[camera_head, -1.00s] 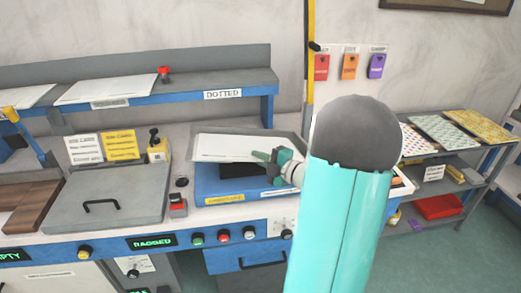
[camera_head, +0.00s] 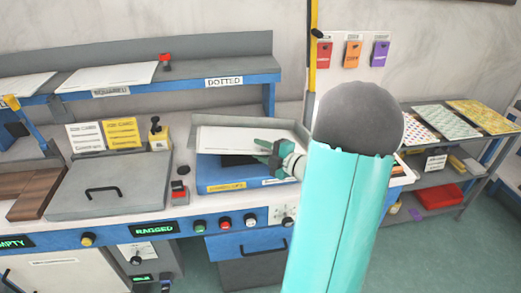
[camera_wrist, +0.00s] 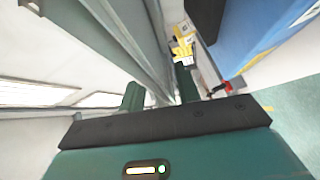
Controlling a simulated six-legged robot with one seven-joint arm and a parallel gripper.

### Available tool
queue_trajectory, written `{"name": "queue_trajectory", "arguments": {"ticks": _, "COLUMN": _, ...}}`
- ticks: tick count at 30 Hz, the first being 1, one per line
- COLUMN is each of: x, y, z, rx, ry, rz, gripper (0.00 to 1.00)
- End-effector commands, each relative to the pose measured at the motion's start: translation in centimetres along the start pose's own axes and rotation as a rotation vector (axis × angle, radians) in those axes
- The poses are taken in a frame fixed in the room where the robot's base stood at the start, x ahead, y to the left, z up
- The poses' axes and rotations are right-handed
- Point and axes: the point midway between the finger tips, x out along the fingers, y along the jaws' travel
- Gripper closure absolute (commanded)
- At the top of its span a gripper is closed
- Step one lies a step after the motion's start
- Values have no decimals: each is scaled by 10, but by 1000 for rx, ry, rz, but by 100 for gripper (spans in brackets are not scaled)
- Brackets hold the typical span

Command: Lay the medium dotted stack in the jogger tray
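The white sheet stack (camera_head: 235,140) is at the blue jogger tray (camera_head: 215,179), over its bed and in front of its grey back wall. It looks nearly level, and a dark part of the bed shows below its front edge. I cannot tell whether it touches the bed. My gripper (camera_head: 266,152) is at the stack's front right, its fingers closed around that edge. In the wrist view my fingers (camera_wrist: 160,92) stand slightly apart with a grey slab-like shape between them. The stack's right end is partly hidden by my gripper and arm.
The shelf labelled DOTTED (camera_head: 224,81) is above and behind the tray, with other white stacks (camera_head: 110,77) at its left. A grey lidded box (camera_head: 110,187) and a red-topped switch (camera_head: 179,191) are left of the tray. A rack (camera_head: 440,150) with patterned sheets stands at right.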

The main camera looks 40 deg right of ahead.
Motion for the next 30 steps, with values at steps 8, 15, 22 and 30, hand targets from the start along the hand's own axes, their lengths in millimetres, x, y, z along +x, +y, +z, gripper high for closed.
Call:
{"name": "queue_trajectory", "arguments": {"ticks": 8, "x": -46, "y": 1, "z": 1, "rx": -2, "ry": -5, "rz": 1, "gripper": 67}}
{"name": "queue_trajectory", "arguments": {"ticks": 15, "x": -99, "y": 1, "z": 1, "rx": -1, "ry": -4, "rz": 2, "gripper": 67}}
{"name": "queue_trajectory", "arguments": {"ticks": 22, "x": -130, "y": 1, "z": 0, "rx": -1, "ry": -2, "rz": 2, "gripper": 67}}
{"name": "queue_trajectory", "arguments": {"ticks": 30, "x": -135, "y": 1, "z": 0, "rx": -1, "ry": 0, "rz": 3, "gripper": 67}}
